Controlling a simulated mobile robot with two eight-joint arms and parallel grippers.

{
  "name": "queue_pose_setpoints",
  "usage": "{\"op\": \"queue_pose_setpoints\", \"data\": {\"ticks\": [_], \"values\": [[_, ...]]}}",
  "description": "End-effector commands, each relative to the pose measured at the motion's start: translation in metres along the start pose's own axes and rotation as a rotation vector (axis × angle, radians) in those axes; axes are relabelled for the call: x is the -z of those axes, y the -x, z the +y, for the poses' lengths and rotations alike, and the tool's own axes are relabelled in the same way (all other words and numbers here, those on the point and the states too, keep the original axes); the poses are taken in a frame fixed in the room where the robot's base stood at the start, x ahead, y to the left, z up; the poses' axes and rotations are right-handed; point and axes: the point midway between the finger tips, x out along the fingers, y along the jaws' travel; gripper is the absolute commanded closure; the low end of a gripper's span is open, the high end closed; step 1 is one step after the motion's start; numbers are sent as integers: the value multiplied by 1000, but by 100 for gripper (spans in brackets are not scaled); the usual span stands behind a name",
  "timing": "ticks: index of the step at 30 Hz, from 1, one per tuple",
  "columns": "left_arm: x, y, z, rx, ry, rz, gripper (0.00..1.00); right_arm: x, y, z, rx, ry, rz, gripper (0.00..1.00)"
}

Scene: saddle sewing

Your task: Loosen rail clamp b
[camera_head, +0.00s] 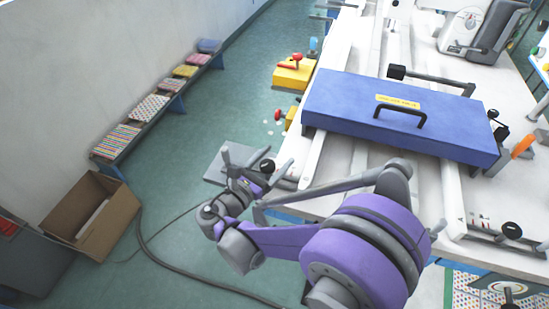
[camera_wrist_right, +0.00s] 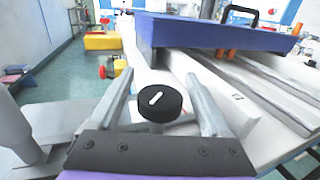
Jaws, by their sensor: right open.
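A black round knob (camera_wrist_right: 160,102) with a white bar mark sits between the open fingers of my right gripper (camera_wrist_right: 158,82) in the right wrist view. Neither finger visibly touches it. In the head view my right gripper (camera_head: 256,164) is at the left edge of the white table, with the dark knob (camera_head: 267,166) between its fingers. Another black knob (camera_head: 512,230) is on a bar at the right of the table. No label shows which knob belongs to rail clamp b. My left gripper is not in view.
A blue cover with a black handle (camera_head: 350,98) lies across the rails beyond the gripper. Yellow blocks with red knobs (camera_head: 293,72) stand along the table's left side. A cardboard box (camera_head: 105,215) and a low bench (camera_head: 115,170) are by the wall.

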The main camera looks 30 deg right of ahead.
Motion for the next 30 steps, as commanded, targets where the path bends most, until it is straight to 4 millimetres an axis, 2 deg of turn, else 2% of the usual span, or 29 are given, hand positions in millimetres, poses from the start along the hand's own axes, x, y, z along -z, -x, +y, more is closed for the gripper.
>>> {"op": "queue_pose_setpoints", "data": {"ticks": [4,17,18,30], "values": [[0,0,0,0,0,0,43,0,0,0,0,0,0,20],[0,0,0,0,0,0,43,0,0,0,0,0,0,97],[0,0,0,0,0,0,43,0,0,0,0,0,0,100],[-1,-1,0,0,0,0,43,0,0,2,-84,0,-1,100]]}}
